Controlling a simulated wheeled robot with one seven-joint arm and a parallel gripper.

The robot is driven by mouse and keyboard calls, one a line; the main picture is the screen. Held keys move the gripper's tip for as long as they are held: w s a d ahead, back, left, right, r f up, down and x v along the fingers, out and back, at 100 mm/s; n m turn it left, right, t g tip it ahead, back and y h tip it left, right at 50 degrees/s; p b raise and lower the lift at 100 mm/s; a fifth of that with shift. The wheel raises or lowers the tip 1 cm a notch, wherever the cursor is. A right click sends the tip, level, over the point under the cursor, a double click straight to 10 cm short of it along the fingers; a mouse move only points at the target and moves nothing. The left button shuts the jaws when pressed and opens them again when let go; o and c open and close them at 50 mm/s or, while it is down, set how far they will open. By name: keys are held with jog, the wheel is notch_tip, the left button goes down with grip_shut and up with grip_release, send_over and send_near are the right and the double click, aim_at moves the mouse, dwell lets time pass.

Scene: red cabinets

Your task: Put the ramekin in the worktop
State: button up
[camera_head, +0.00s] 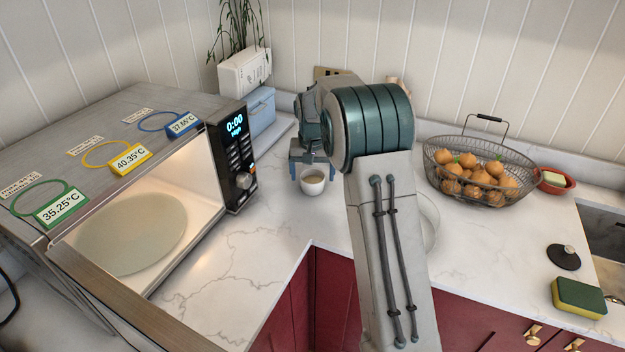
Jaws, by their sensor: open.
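The ramekin is most likely the small white cup (313,188) standing upright on the white marble worktop (236,291), to the right of the microwave. Something brownish shows inside it. My gripper (310,176) is just above and behind the cup, with its bluish fingers around the level of the rim. The fingers are open. I cannot tell whether they touch the cup. My arm covers part of the worktop behind and to the right of it.
The microwave (243,165) stands open at left, a glass plate (130,235) inside. A wire basket of oranges (480,180), a red bowl (554,182), a black lid (563,257) and a sponge (578,297) are at right. A white plate (430,222) is partly hidden by my arm.

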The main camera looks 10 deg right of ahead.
notch_tip(320, 180, up, 8)
jog(key=s+r, duration=0.5)
jog(key=s, duration=0.4)
jog(key=s+f+n, duration=0.1)
jog(key=s+f, duration=0.1)
jog(key=s, duration=1.1)
jog(key=s+f+n+t, duration=0.1)
jog(key=s+f, duration=0.2)
jog(key=s, duration=1.1)
jog(key=shift+s+n+t, duration=0.3)
jog(key=shift+d, duration=0.1)
